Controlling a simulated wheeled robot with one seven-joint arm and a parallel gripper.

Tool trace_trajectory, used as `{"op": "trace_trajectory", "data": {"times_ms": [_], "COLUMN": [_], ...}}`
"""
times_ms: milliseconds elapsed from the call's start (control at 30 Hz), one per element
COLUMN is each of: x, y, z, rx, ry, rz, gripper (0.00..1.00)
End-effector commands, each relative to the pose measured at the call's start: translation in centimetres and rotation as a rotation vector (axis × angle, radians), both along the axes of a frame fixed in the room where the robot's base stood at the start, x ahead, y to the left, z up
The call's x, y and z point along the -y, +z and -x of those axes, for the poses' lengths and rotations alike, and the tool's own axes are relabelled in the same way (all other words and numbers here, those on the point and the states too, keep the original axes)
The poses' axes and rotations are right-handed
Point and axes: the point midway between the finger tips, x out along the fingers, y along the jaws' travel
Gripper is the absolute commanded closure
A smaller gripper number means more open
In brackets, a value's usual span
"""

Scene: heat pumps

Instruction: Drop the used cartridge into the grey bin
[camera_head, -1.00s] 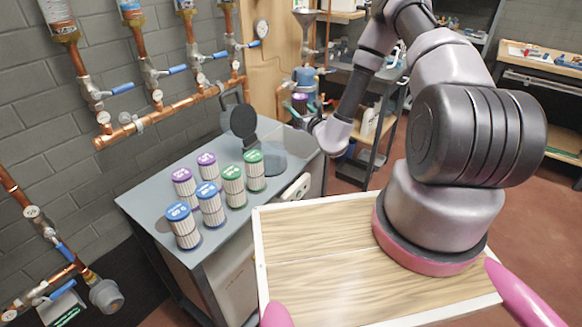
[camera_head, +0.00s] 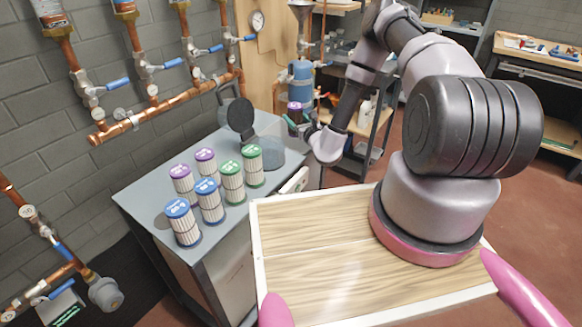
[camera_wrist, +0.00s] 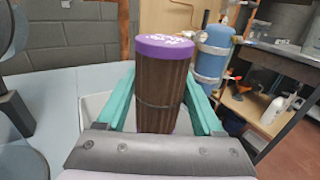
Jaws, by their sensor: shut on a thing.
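The used cartridge (camera_wrist: 160,88) is a dark brown pleated cylinder with a purple cap, upright in the wrist view. In the head view its purple cap (camera_head: 295,106) shows small, past the far end of the grey table. My gripper (camera_wrist: 162,105) has teal fingers on both sides of the cartridge and is shut on it. It also shows in the head view (camera_head: 297,118). A pale grey rim (camera_wrist: 95,104) shows behind the left finger; I cannot tell whether it is the grey bin. The cartridge's lower end is hidden by my gripper.
Several clean cartridges with blue, purple and green caps, including a blue one (camera_head: 183,224), stand on the grey table (camera_head: 150,185). A round housing with an open black lid (camera_head: 240,117) is behind them. A blue vessel (camera_wrist: 213,52) stands right of the cartridge, near shelving.

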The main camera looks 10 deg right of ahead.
Motion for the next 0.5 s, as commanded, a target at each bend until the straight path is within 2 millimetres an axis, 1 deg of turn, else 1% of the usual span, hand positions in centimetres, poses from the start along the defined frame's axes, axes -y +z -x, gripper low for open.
{"op": "trace_trajectory", "data": {"times_ms": [33, 67, 100, 133, 367, 500], "x": [0.0, 0.0, 0.0, 0.0, 0.0, 0.3], "y": [0.0, 0.0, 0.0, 0.0, 0.0, 0.0], "z": [0.0, 0.0, 0.0, 0.0, 0.1, 1.0], "rx": [0.001, 0.001, 0.001, 0.001, 0.000, -0.001], "ry": [0.000, 0.000, 0.000, 0.000, 0.000, 0.001], "rz": [0.000, 0.000, 0.000, 0.000, 0.000, 0.000], "gripper": [0.96, 0.24, 0.09, 0.00, 0.00, 0.00]}}
